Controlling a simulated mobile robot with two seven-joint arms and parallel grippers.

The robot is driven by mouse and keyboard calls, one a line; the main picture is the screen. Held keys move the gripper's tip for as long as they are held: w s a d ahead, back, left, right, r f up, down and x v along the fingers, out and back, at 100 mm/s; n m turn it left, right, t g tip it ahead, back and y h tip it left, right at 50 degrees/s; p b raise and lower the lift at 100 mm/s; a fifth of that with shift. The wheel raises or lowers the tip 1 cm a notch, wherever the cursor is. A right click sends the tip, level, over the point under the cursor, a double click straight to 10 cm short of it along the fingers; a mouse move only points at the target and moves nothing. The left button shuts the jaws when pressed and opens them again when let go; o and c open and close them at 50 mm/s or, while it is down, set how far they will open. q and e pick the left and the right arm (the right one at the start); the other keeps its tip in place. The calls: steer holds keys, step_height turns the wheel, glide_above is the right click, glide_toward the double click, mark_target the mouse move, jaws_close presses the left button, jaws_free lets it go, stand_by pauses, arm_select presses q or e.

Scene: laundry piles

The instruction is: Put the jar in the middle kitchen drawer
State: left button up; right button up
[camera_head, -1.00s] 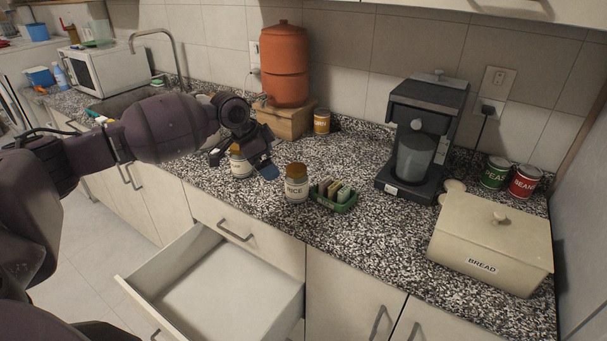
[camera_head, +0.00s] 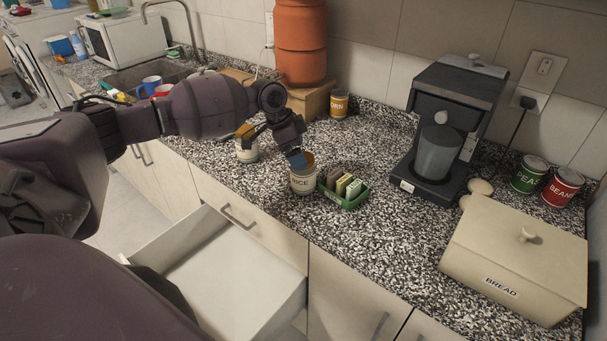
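A jar labelled RICE (camera_head: 303,183) with a brown lid stands upright on the speckled counter. A second, similar jar (camera_head: 247,152) stands to its left, its label not readable. My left gripper (camera_head: 272,149) is over the counter at the jars' tops, with its fingers spread apart. One blue-tipped finger overlaps the rice jar's lid in the picture; the other is by the left jar's lid. I cannot tell whether either touches. The pulled-out drawer (camera_head: 262,322) below the counter looks empty in its visible part; my arm hides some of it. My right gripper is not in view.
A green tray of packets (camera_head: 346,199) sits right of the rice jar. A coffee machine (camera_head: 450,130), bread box (camera_head: 515,250), and PEAS (camera_head: 528,176) and BEANS (camera_head: 562,187) cans stand farther right. A closed drawer (camera_head: 250,222) is above the open one. The front counter has free room.

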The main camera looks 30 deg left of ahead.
mark_target(303, 174)
arm_select(q)
steer(key=shift+d+f, duration=0.35)
steer(key=shift+f, duration=0.2)
steer(key=shift+x, duration=1.9)
steer(key=shift+d, duration=0.1)
steer(key=c, duration=1.1)
steer(key=shift+w+r, duration=0.1)
steer(key=shift+c, duration=1.1)
steer(key=shift+r, duration=0.1)
